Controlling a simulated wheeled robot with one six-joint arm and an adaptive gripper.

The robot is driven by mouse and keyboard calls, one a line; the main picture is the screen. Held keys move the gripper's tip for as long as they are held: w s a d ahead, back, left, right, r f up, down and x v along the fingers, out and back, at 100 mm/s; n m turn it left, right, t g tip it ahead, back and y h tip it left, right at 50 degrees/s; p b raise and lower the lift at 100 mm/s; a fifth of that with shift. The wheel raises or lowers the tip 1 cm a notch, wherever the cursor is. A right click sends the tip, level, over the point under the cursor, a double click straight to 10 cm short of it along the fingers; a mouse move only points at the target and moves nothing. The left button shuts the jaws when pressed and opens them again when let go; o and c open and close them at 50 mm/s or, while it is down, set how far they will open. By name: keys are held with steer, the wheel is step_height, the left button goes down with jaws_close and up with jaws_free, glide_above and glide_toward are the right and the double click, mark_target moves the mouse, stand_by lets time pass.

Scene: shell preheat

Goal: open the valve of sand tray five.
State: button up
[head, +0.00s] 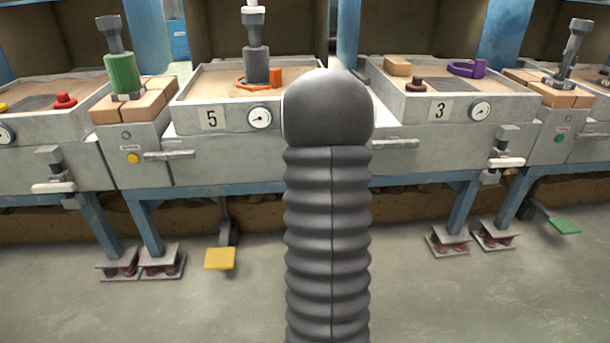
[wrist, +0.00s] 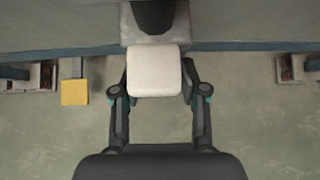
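Sand tray five (head: 187,116) stands at the centre-left in the head view, with a "5" plate (head: 212,118) and a round gauge (head: 260,117) on its front. My arm hides the right part of that front, and no valve of tray five shows there. In the wrist view, a white valve handle (wrist: 154,72) lies between the fingers of my gripper (wrist: 156,79), below a dark round part (wrist: 153,15). The fingers are spread on either side of the handle, with a thin gap seen at the right. I cannot tell whether the left finger touches.
Tray three (head: 405,107) stands to the right, with its own white valve handle (head: 506,162). Another white handle (head: 54,187) is at far left. A yellow pedal (head: 219,258) hangs near the floor; it also shows in the wrist view (wrist: 75,92). The foreground floor is clear.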

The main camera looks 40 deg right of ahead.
steer(key=shift+a+r, duration=0.1)
steer(key=shift+a, duration=0.05)
steer(key=shift+r, duration=0.15)
steer(key=v, duration=1.1)
steer(key=shift+s, duration=0.25)
stand_by(0.3)
steer(key=shift+a+r, duration=0.1)
steer(key=shift+a, duration=0.05)
stand_by(0.4)
